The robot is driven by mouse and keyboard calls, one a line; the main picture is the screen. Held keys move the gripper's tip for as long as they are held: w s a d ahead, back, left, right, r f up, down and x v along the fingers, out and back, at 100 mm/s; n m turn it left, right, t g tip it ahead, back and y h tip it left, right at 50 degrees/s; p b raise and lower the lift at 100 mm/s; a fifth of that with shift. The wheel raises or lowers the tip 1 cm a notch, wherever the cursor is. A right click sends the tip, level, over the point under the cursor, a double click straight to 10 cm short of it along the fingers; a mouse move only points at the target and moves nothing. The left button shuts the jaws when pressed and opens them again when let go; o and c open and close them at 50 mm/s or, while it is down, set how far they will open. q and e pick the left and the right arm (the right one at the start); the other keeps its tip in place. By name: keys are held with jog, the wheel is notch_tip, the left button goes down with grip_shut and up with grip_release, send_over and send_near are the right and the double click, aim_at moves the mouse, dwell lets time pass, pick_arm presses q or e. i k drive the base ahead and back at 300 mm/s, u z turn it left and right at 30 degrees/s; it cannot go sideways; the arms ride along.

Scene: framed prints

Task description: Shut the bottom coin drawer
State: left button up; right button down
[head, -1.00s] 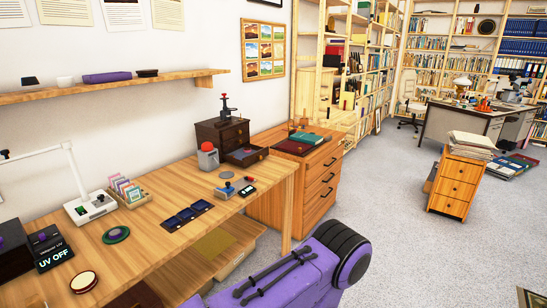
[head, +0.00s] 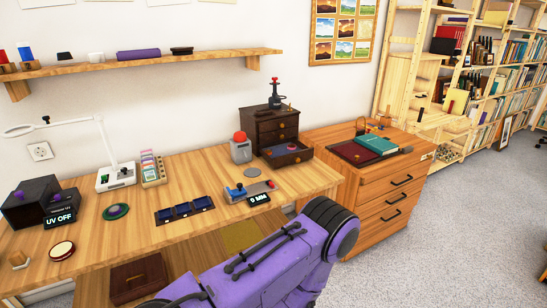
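A small dark brown coin chest (head: 268,127) with several drawers stands on the wooden desk, near its back right corner. Its bottom drawer (head: 289,159) is pulled out toward the front right, and small coloured items lie in it. The upper drawers look shut. Neither of my grippers shows in the head view. A purple link of one of my arms fills the lower middle, in front of the desk and apart from the chest.
A grey device with a red top (head: 241,151) stands just left of the drawer. A scale-like device reading 0 MM (head: 259,198) lies in front. A wooden cabinet (head: 377,193) with a green book (head: 375,146) adjoins the desk's right side.

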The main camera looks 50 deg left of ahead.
aim_at(285, 150)
jog(key=u, duration=0.9)
jog(key=i, duration=0.85)
jog(key=u, duration=1)
